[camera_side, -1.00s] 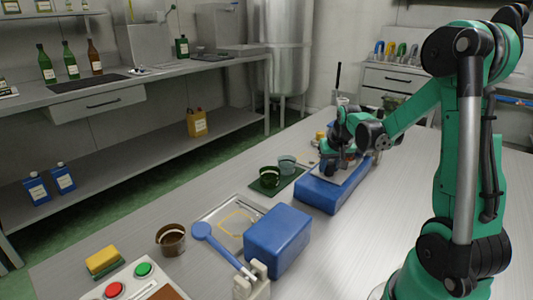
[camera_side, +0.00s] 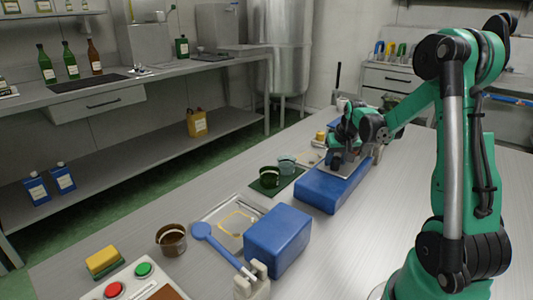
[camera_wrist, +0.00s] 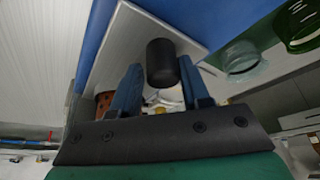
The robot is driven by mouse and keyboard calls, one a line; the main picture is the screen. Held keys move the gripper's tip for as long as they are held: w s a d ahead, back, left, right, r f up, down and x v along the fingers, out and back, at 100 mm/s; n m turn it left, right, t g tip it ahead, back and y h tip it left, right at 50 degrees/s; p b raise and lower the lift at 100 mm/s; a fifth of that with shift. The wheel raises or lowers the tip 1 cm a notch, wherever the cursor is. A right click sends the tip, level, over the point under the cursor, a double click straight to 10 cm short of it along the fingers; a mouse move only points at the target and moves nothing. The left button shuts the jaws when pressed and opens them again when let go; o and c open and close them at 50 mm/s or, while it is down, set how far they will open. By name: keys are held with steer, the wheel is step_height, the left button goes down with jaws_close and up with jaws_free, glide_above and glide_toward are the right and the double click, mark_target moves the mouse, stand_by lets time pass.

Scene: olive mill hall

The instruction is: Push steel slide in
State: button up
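The steel slide (camera_wrist: 122,52) is a flat light-grey plate with an upright black knob (camera_wrist: 162,62) on it. It lies on a blue block (camera_side: 324,189), and its edge shows in the side view (camera_side: 352,172), partly hidden by my gripper. My gripper (camera_side: 341,152) is low over the far part of the block. In the wrist view my gripper's two blue fingers (camera_wrist: 161,68) stand apart on either side of the knob, with a visible gap. I cannot tell whether either finger touches it.
A dark green cup (camera_side: 269,177) and a grey-green cup (camera_side: 286,165) stand left of the block. Nearer are a blue box (camera_side: 277,240), a blue paddle lever (camera_side: 204,232) and a brown cup (camera_side: 171,240). The bench right of the block is clear.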

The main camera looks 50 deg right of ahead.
steer(key=o, duration=0.3)
steer(key=shift+r, duration=0.1)
steer(key=shift+v, duration=2.75)
steer(key=a+n+t+y, duration=0.1)
steer(key=a+n, duration=0.2)
steer(key=a, duration=0.5)
steer(key=a+r+n+t+y, duration=0.1)
steer(key=a+n, duration=0.1)
steer(key=a, duration=0.7)
steer(key=a+r+n+t+y, duration=0.1)
steer(key=a+n, duration=0.2)
steer(key=a, duration=0.6)
steer(key=shift+w+a+r+n+t, duration=0.25)
steer(key=shift+w+n+t, duration=0.05)
steer(key=shift+t, duration=0.1)
